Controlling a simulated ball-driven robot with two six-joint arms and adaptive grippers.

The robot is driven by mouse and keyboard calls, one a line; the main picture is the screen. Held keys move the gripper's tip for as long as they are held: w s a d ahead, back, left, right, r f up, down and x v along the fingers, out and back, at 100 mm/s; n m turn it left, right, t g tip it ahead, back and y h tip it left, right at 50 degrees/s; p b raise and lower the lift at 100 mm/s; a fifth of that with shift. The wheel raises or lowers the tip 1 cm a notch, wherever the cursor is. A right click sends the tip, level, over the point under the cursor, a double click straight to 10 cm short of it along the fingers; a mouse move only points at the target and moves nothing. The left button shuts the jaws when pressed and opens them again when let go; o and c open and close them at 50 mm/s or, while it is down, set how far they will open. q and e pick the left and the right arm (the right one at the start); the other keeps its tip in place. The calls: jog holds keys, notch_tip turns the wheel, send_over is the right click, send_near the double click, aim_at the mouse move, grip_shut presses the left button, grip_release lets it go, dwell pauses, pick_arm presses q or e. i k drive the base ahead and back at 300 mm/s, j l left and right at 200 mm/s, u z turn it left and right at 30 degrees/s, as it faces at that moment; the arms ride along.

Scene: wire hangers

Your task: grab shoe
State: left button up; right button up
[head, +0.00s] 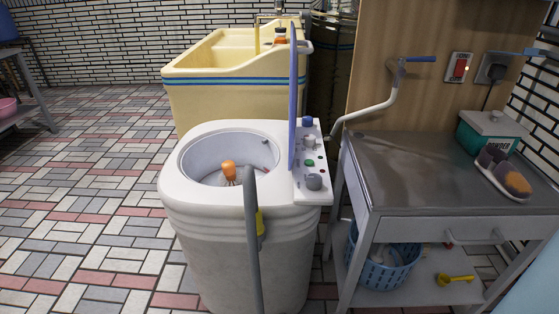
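A shoe (503,174) with a pale sole, a dark purple-grey upper and an orange-brown patch lies on the right part of the metal table (405,180). It is in front of a teal box (489,133) with a whitish top.
A white washing machine (240,250) stands open at centre, an orange item (229,171) inside. A grey pole (252,240) rises before it. A yellow tub (220,90) is behind. A blue basket (385,270) sits on the table's lower shelf. Tiled floor at left is clear.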

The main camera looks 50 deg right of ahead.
aim_at(504, 172)
jog(key=z, duration=2.9)
